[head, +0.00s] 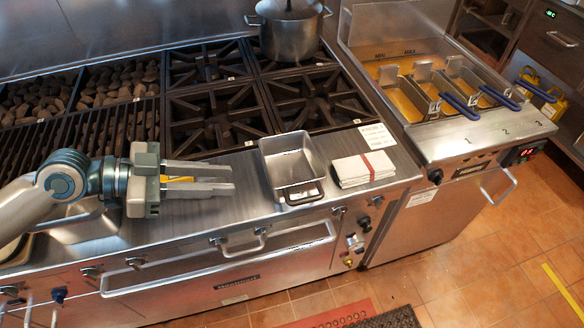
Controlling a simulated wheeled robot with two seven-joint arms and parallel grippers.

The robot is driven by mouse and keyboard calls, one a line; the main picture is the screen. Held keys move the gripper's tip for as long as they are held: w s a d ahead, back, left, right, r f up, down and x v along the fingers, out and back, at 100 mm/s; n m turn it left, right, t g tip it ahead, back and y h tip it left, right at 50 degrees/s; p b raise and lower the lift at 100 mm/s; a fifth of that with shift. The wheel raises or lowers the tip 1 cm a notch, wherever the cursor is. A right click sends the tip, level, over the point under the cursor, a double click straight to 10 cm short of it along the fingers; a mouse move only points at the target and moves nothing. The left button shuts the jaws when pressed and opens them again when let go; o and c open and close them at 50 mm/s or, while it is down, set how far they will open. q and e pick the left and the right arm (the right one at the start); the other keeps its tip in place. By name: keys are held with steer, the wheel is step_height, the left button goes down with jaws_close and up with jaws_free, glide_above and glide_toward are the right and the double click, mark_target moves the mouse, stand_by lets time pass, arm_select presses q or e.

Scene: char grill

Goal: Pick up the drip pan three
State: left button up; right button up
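A deep rectangular metal pan (290,155) with a dark front handle stands on the steel ledge in front of the burners. Another shallow metal pan (85,228) lies on the ledge under my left arm and is partly hidden by it. I cannot read a number on either, so I cannot tell which is drip pan three. My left gripper (232,179) is open, its two fingers apart and pointing right, above the ledge left of the deep pan. A small yellow patch shows between the fingers near the palm. No pan is between the fingers. My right gripper is out of view.
Folded white cloths (362,170) with a red stripe lie right of the deep pan. A lidded pot (290,32) stands on a back burner. A fryer (445,150) with blue-handled baskets is at right. An oven handle (215,263) runs below the ledge. The ledge between gripper and pan is clear.

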arm_select(q)
steer(key=p+x, duration=0.4)
steer(key=x, duration=0.5)
steer(key=shift+w+d+f, duration=0.15)
steer(key=shift+d+f, duration=0.2)
steer(key=shift+d, duration=0.15)
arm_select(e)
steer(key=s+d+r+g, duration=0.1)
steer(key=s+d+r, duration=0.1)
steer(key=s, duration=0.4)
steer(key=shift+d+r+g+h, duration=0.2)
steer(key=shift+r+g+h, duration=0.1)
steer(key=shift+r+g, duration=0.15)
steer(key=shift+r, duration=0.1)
arm_select(q)
steer(key=shift+w+d+p, duration=0.1)
steer(key=shift+d+p, duration=0.65)
steer(key=shift+p, duration=0.1)
steer(key=p+x, duration=0.1)
steer(key=x, duration=0.1)
steer(key=shift+w+d+f+p, duration=0.1)
steer(key=shift+d+f+p, duration=0.1)
steer(key=shift+d+p, duration=0.15)
steer(key=shift+w+d+f, duration=0.15)
steer(key=shift+d+f, duration=0.2)
steer(key=shift+d, duration=0.05)
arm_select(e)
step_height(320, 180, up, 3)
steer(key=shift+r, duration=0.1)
